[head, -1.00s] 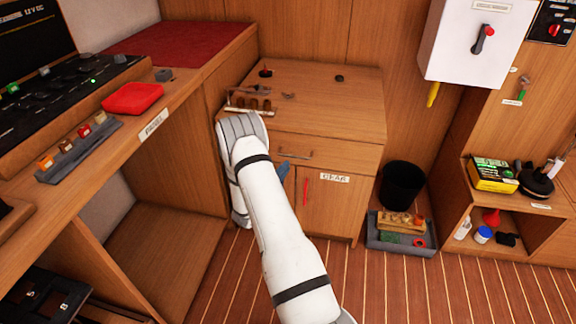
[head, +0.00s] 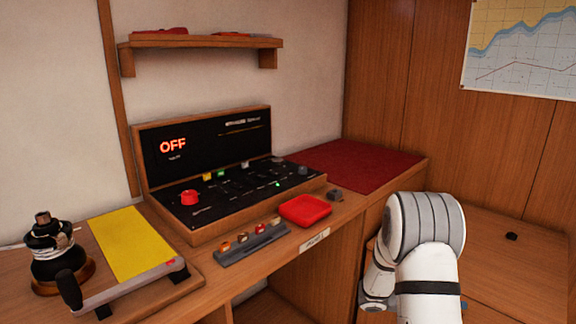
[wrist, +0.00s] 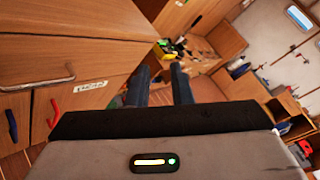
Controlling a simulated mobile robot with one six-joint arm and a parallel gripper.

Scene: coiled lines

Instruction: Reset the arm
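My white arm (head: 428,250) is bent at the lower right of the head view, in front of the wooden cabinet. My gripper (wrist: 160,75) shows in the wrist view with its two dark fingers apart and nothing between them. It points past a cabinet with a "GEAR" label (wrist: 90,86) toward low shelves in the distance. In the head view the fingertips are hidden or out of frame.
A desk holds a switch panel reading "OFF" (head: 205,160), a red tray (head: 305,210), a grey block with several small coloured pieces (head: 250,243) and a winch (head: 52,258) beside a yellow sheet (head: 130,242). A shelf (head: 200,42) hangs above. A cabinet handle (wrist: 40,80) is left of my gripper.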

